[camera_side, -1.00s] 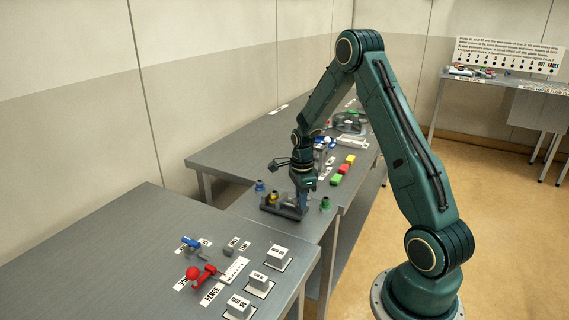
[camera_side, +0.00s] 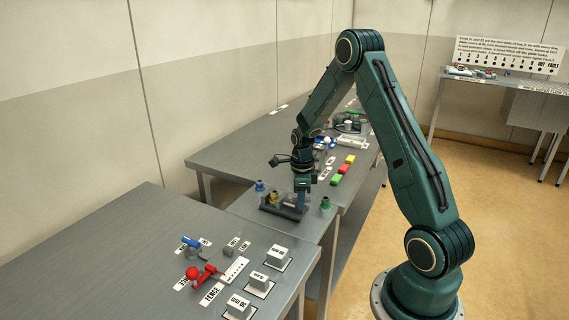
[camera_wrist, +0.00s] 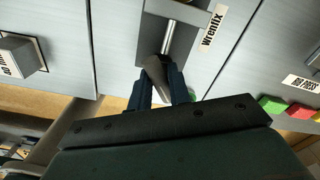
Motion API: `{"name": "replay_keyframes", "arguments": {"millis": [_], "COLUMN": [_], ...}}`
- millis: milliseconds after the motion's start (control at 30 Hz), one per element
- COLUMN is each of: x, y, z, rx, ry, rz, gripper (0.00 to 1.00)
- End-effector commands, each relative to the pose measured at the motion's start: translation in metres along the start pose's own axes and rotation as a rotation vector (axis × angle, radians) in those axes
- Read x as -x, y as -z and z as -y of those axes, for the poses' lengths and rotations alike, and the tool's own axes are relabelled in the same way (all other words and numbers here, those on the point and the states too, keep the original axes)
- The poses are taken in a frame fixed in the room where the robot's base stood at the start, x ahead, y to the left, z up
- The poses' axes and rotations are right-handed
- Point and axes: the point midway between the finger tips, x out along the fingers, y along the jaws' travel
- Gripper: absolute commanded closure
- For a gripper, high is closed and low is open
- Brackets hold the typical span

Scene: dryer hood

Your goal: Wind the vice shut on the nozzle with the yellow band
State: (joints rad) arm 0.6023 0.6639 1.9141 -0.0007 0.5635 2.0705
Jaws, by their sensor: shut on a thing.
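The vice (camera_side: 283,209) is a low dark block on the bench in the side view, and part of its grey body (camera_wrist: 155,35) and shiny screw (camera_wrist: 171,32) show in the wrist view. The nozzle with the yellow band (camera_side: 273,198) sits upright at the vice's left part in the side view. It is not seen in the wrist view, and I cannot tell whether the jaws touch it. My gripper (camera_wrist: 161,84) points down at the screw's end, its blue fingers shut on the dark grey vice handle (camera_wrist: 156,70).
A blue nozzle (camera_side: 260,186) stands left of the vice and a green nozzle (camera_side: 325,203) right of it. Green, yellow and red blocks (camera_side: 343,168) lie behind. The nearer bench holds a red-knobbed lever (camera_side: 193,273) and several grey switch blocks (camera_side: 276,256).

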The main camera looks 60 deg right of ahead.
Motion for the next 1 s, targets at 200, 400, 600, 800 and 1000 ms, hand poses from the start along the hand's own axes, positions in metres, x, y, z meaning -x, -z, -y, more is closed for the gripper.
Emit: {"name": "replay_keyframes", "arguments": {"millis": [200, 400, 600, 800, 1000], "x": [-0.0004, -0.0008, -0.0011, -0.0014, -0.0017], "y": [0.0011, 0.0012, 0.0014, 0.0015, 0.0016], "z": [0.0004, 0.0004, 0.0004, 0.0002, 0.0001], "rx": [-0.07, -0.07, -0.022, 0.092, 0.133], "ry": [0.0, 0.0, 0.0, 0.0, -0.001], "rz": [-0.002, -0.002, -0.003, -0.003, -0.003], "gripper": [1.0, 1.0, 1.0, 1.0, 1.0]}}
